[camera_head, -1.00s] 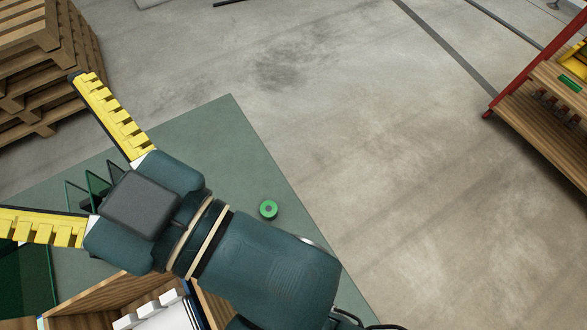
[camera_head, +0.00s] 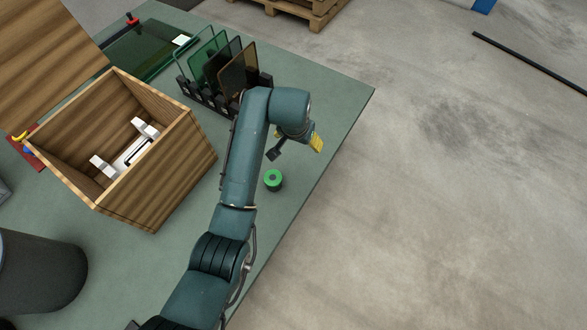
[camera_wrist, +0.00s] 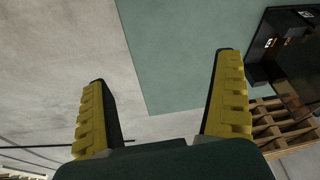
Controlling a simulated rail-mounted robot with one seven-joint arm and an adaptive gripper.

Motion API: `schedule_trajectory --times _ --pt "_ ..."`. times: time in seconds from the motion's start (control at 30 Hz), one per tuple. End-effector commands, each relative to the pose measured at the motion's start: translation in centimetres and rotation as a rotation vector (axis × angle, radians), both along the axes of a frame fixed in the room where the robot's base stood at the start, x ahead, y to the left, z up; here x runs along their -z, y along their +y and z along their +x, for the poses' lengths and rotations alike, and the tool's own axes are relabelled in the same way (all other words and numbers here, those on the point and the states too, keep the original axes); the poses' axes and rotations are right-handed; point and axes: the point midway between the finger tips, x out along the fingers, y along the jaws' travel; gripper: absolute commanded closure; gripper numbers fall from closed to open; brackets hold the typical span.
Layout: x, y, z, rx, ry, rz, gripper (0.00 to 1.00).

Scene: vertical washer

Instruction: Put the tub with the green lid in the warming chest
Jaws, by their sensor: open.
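The small round tub with the green lid (camera_head: 273,179) stands on the green table near its right edge, just right of my arm. The warming chest appears to be the open wooden box (camera_head: 165,185) to the left, its lid raised, with white fittings inside. My gripper (camera_head: 296,150) is above the table, a little beyond the tub and apart from it. In the wrist view my gripper (camera_wrist: 165,110) is open with nothing between its yellow-padded fingers. The tub does not show in the wrist view.
A rack of upright tinted panels (camera_head: 225,75) stands behind my arm. A dark grey cylinder (camera_head: 40,272) is at the lower left. The green table (camera_head: 340,110) is clear at its right corner, with concrete floor beyond. Pallets (camera_head: 300,8) lie at the back.

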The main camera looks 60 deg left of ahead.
Motion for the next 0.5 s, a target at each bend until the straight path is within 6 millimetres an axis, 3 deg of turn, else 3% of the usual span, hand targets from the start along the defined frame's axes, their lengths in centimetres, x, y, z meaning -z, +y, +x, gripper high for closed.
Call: schedule_trajectory --times 0.03,0.1,0.2,0.37,0.5 --pt "3.2 1.4 -3.1 -0.050 0.072 -0.078 0.03" --pt "5.4 2.2 -6.2 -0.094 0.144 -0.163 0.03" --pt "7.0 2.4 -8.7 -0.123 0.197 -0.234 0.03" --pt "9.9 2.3 -9.3 -0.130 0.212 -0.254 0.03" --pt "13.5 2.3 -9.2 -0.130 0.212 -0.252 0.03"
